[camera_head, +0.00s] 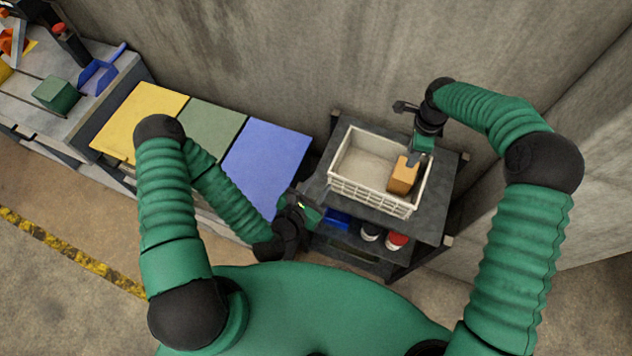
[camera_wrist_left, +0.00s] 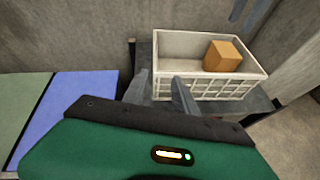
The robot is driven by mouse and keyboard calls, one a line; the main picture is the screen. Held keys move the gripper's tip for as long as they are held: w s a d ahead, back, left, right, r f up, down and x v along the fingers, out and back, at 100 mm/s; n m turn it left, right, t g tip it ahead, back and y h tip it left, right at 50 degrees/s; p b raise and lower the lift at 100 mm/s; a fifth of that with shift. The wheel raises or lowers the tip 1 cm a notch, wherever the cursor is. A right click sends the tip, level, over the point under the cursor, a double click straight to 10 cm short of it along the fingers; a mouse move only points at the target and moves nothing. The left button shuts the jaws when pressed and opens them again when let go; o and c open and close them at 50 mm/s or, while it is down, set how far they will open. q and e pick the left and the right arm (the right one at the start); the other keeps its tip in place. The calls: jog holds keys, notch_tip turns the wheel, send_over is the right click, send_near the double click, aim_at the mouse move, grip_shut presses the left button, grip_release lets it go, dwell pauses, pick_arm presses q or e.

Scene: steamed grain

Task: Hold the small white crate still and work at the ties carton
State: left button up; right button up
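The small white crate (camera_head: 372,187) stands on a dark shelf top; its slatted wall also shows in the left wrist view (camera_wrist_left: 205,88). The ties carton, an orange-brown box (camera_head: 402,176), is inside the crate at its right end; it shows in the left wrist view too (camera_wrist_left: 221,56). My left gripper (camera_head: 318,190) is at the crate's near left corner. Its fingers (camera_wrist_left: 160,90) are apart, with the crate's corner seen between them; contact is unclear. My right gripper (camera_head: 417,157) is over the crate's right end, close above the carton; its fingertips are hard to make out.
The dark cart (camera_head: 440,195) has a lower shelf with a blue bin (camera_head: 337,219) and red and white tubs (camera_head: 396,241). Yellow, green and blue panels (camera_head: 265,160) lie to the left. Concrete walls close in behind and right.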

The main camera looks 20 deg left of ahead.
pick_arm(q)
jog(key=n, duration=0.2)
pick_arm(e)
jog(key=shift+d, duration=0.1)
jog(key=shift+w+d, duration=0.1)
pick_arm(q)
send_near(339, 151)
jog(key=shift+n+t+y, duration=0.3)
jog(key=shift+t+y, duration=0.1)
jog(key=x, duration=0.9)
jog(key=shift+w+d+f, duration=0.15)
jog(key=shift+d+f, duration=0.05)
jog(key=shift+f, duration=0.3)
pick_arm(e)
jog(key=shift+f, duration=0.1)
pick_arm(q)
jog(key=shift+w+d+f, duration=0.1)
jog(key=shift+w+d, duration=0.05)
jog(key=shift+w, duration=0.05)
pick_arm(e)
jog(key=shift+d, duration=0.2)
pick_arm(q)
jog(key=shift+c, duration=0.3)
grip_shut()
pick_arm(e)
jog(key=shift+a, duration=0.1)
